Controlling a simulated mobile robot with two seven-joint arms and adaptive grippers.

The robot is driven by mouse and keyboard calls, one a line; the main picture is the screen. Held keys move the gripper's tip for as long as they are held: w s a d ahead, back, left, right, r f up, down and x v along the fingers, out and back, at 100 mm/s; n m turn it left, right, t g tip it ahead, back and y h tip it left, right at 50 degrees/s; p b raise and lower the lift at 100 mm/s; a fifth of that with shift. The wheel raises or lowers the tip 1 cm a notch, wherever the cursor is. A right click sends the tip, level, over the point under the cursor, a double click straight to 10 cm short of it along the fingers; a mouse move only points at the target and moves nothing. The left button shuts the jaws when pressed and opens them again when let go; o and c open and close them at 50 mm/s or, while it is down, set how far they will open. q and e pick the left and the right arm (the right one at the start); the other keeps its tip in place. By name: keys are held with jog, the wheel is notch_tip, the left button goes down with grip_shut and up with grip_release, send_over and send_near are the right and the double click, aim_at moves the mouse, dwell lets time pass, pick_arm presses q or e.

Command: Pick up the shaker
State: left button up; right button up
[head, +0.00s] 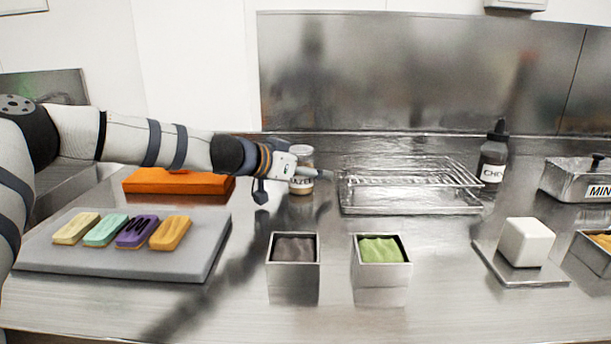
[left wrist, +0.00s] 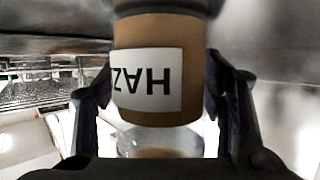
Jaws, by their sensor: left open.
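The shaker (head: 301,182) is a small jar with brown contents and a pale lid. It stands upright at the back of the steel counter, just left of the wire rack. My left gripper (head: 311,174) is at the shaker, its wrist partly covering the jar's middle. In the left wrist view the shaker (left wrist: 155,60) appears upside down, with a white label reading "HAZ". It sits between the two open fingers of my left gripper (left wrist: 165,105), with slim gaps at the sides. My right gripper is not in view.
A wire rack on a tray (head: 410,208) stands right of the shaker, with a dark bottle (head: 492,163) beyond. An orange box (head: 178,183) and a grey board (head: 120,262) with several bars lie left. Two square tins (head: 294,280) (head: 381,284) stand in front.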

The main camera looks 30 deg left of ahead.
pick_arm(q)
jog(key=shift+w+f, duration=0.2)
jog(key=shift+w, duration=0.15)
jog(key=shift+r, duration=0.3)
jog(key=c, duration=1.2)
jog(key=shift+o, duration=0.2)
